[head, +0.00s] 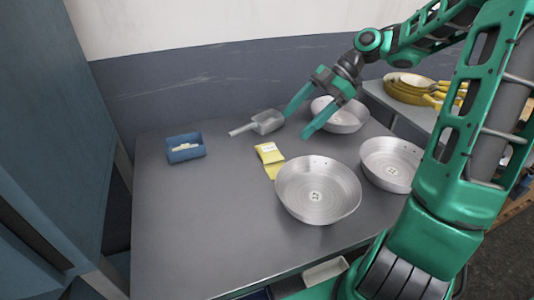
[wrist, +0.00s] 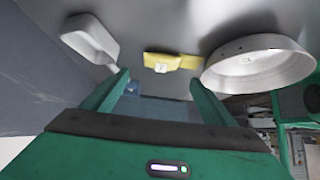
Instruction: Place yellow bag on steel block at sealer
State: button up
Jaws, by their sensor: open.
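The yellow bag (head: 268,153) with a white label lies on the grey table, just left of the front pan; its lower part reaches toward the pan rim. It also shows in the wrist view (wrist: 186,63), beyond my fingertips. My gripper (head: 297,124) is open and empty, above the table between the scoop and the pans. Its two green fingers show apart in the wrist view (wrist: 158,80), with nothing between them. I cannot make out a steel block or a sealer in either view.
Three metal pans stand on the table: front (head: 317,206), right (head: 392,177) and back (head: 343,123). A metal scoop (head: 267,121) lies left of my gripper. A blue bin (head: 186,155) stands farther left. The table's left front is clear.

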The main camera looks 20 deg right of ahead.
aim_at(275, 146)
jog(key=x, duration=0.9)
jog(key=shift+s+a+f, duration=0.1)
jog(key=shift+f, duration=0.3)
jog(key=c, duration=1.3)
jog(key=shift+r, duration=0.15)
jog(key=shift+r, duration=0.55)
jog(key=d, duration=1.2)
jog(key=shift+d+f, duration=0.1)
jog(key=shift+d, duration=0.25)
notch_tip(275, 146, up, 14)
